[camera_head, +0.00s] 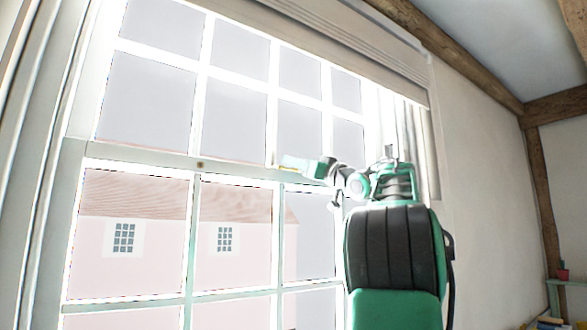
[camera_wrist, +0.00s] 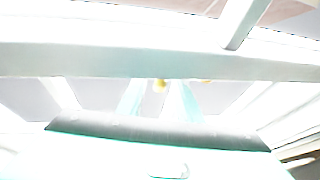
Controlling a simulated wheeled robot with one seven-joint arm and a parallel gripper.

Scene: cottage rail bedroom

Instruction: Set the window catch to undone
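The window (camera_head: 200,100) has pale green bars and a horizontal meeting rail (camera_head: 140,155) across its middle. A small brass fitting (camera_head: 200,164) sits on the rail left of my gripper. My gripper (camera_head: 285,166) reaches left to the rail, with a yellowish brass bit at its tip. In the washed-out wrist view, a small brass piece (camera_wrist: 160,85), probably part of the window catch, shows between my two pale fingertips (camera_wrist: 157,88), which stand apart. Another brass bit (camera_wrist: 206,81) is just right of them on the rail. The catch's setting and any finger contact cannot be told.
A rolled blind or pelmet (camera_head: 340,45) hangs along the window top. The plain wall (camera_head: 490,200) is to the right, with timber beams above. A small green shelf (camera_head: 572,283) with a pot stands at far right. Bright glare hides detail around the glass.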

